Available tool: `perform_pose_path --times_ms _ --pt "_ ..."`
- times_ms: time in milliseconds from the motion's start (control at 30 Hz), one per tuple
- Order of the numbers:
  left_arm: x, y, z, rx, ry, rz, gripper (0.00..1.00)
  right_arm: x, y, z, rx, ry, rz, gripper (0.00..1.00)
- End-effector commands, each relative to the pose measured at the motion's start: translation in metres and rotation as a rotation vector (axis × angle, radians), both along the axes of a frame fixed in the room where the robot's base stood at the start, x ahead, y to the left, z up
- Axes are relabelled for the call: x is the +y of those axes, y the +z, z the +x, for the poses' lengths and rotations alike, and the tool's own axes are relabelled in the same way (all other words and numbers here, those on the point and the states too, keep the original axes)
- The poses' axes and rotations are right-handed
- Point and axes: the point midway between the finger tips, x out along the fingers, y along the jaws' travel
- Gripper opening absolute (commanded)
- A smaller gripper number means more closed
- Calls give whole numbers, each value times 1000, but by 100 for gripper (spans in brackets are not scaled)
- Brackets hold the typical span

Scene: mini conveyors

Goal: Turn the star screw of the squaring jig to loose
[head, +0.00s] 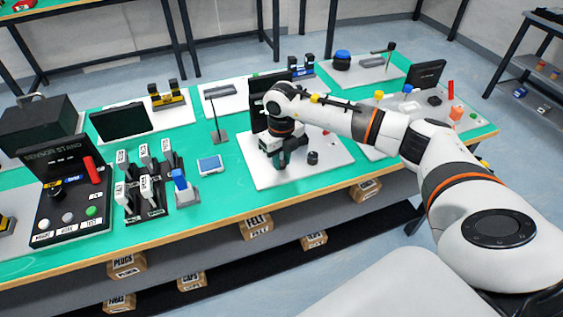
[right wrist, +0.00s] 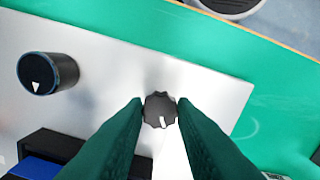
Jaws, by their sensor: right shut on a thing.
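The star screw (right wrist: 160,108) is a black lobed knob with a white mark, on a light grey plate in the right wrist view. Its mark points to the bottom of that view. My right gripper (right wrist: 161,105) is shut on it, one dark green finger on each side. In the head view my right gripper (head: 281,158) points down over the white plate (head: 262,181) and hides the screw. Any loose or tight lettering cannot be read. My left gripper is not in view.
A round black knob (right wrist: 48,72) with a white pointer stands on the same plate; it also shows in the head view (head: 312,158). A black box with a blue part (right wrist: 38,168) is close to the fingers. A blue-screened device (head: 210,164) lies left of the plate on the green table.

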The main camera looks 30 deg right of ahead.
Motion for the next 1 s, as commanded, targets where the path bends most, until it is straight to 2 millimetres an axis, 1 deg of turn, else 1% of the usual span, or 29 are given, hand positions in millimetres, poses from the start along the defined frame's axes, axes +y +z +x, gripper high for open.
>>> perform_pose_path --times_ms 33,300,800,1000 --pt "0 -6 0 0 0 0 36 0 -2 1 -4 43 -1 1" --pt "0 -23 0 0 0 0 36 -1 -1 1 -4 299 -1 1" --pt "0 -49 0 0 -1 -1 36 0 -1 1 -4 768 -2 1" --pt "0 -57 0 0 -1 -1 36 -1 0 1 -6 927 -2 1"
